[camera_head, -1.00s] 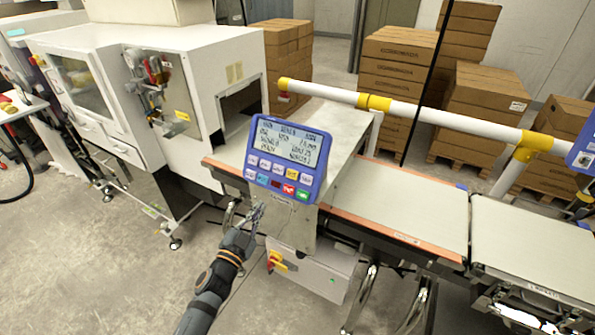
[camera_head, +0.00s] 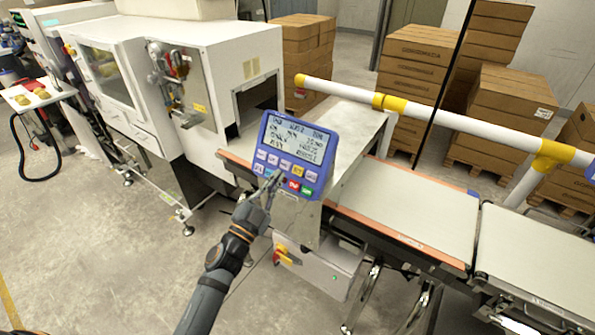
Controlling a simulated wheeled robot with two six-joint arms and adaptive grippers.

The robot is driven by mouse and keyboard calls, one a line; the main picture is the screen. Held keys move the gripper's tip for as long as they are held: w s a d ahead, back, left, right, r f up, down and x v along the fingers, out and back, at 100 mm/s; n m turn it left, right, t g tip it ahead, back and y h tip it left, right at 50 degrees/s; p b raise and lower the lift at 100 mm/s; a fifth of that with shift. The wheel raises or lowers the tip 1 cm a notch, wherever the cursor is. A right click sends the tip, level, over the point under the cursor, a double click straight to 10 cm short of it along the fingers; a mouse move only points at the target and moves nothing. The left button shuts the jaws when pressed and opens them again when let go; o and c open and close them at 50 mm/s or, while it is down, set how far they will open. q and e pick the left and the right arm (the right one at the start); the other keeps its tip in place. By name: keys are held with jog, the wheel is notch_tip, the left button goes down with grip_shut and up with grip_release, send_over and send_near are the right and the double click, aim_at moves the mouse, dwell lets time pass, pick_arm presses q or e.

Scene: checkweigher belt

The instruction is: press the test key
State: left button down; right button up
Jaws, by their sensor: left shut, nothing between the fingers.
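The blue control panel (camera_head: 290,155) of the checkweigher has a lit text screen (camera_head: 297,138) above two rows of small keys. The upper row has pale keys and a yellow key (camera_head: 298,171). The lower row includes a red key (camera_head: 294,185) and a green key (camera_head: 307,191). Key labels are too small to read, so I cannot tell which is the test key. My left gripper (camera_head: 274,182) is shut and empty, its tips in front of the lower row, left of the red key. It hides part of that row; contact cannot be told. My right gripper is out of view.
A conveyor belt (camera_head: 405,222) runs right from behind the panel. A white pipe rail (camera_head: 445,116) with yellow joints crosses behind it. A white machine cabinet (camera_head: 215,60) stands left. A grey box with a red-yellow switch (camera_head: 318,270) sits below. Cartons (camera_head: 412,65) are stacked behind.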

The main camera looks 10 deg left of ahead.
aim_at(298, 170)
pick_arm(q)
jog(key=shift+w+d+f+b, duration=0.3)
jog(key=shift+w+f, duration=0.2)
jog(key=shift+w, duration=0.45)
jog(key=shift+w+d+f+b, duration=0.2)
jog(key=shift+w+d+f, duration=0.3)
jog(key=shift+w, duration=0.5)
jog(key=shift+w+d+f+b, duration=0.3)
jog(key=shift+w+f, duration=0.25)
jog(key=shift+w, duration=0.4)
jog(key=shift+w, duration=0.1)
jog(key=shift+w+d+f, duration=0.1)
jog(key=shift+w+f, duration=0.1)
jog(key=shift+w, duration=0.05)
jog(key=shift+w+d+f, duration=0.15)
jog(key=shift+w+f, duration=0.05)
jog(key=shift+w, duration=0.15)
jog(key=shift+s+a+r+p, duration=0.15)
jog(key=shift+s+r+p, duration=0.1)
jog(key=shift+s, duration=0.15)
jog(key=shift+s+a+r+p, duration=0.15)
jog(key=shift+s+p, duration=0.05)
jog(key=shift+s, duration=0.15)
